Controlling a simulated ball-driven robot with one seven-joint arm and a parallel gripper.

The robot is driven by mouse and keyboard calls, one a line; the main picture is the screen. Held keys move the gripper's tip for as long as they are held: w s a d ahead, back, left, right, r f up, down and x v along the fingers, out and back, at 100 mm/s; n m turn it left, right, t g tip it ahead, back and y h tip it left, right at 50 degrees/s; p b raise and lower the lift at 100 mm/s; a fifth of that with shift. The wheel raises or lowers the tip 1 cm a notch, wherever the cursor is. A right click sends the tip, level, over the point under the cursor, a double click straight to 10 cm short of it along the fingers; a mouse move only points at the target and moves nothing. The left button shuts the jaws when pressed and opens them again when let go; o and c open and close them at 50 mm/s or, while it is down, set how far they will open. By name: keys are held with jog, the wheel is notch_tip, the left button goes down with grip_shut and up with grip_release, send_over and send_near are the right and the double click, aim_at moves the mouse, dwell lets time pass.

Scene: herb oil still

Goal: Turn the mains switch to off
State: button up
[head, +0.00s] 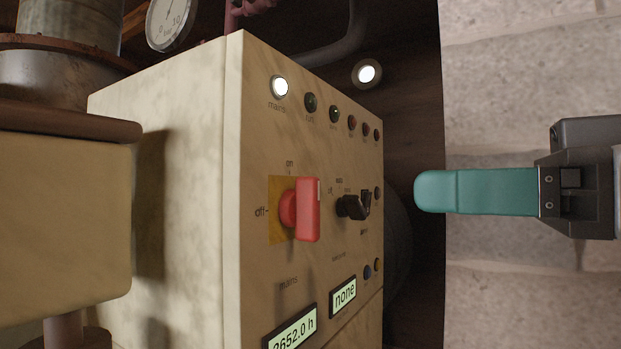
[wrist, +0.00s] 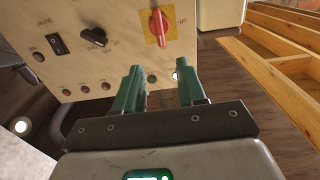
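The mains switch (head: 305,209) is a red handle on a yellow plate on the front of a cream control box. In the head view its handle stands upright, its pale mark at the top, toward "on"; "off" is printed to the left. It also shows in the wrist view (wrist: 158,27), which sees the panel upside down. The mains lamp (head: 280,87) glows white. My gripper (head: 428,192) is to the right of the box, apart from the switch. In the wrist view its two teal fingers (wrist: 160,70) are spread with nothing between them.
A black selector knob (head: 353,206) sits right of the switch, with small lamps above and displays (head: 343,296) below. A tan block (head: 65,225) and a gauge (head: 170,20) are at the left. Wooden crates (wrist: 270,75) stand right in the wrist view.

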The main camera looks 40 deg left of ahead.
aim_at(319, 190)
jog(key=p+x, duration=0.2)
jog(key=x, duration=0.8)
jog(key=shift+s+a, duration=0.2)
jog(key=shift+a, duration=0.15)
jog(key=shift+c, duration=0.2)
grip_shut()
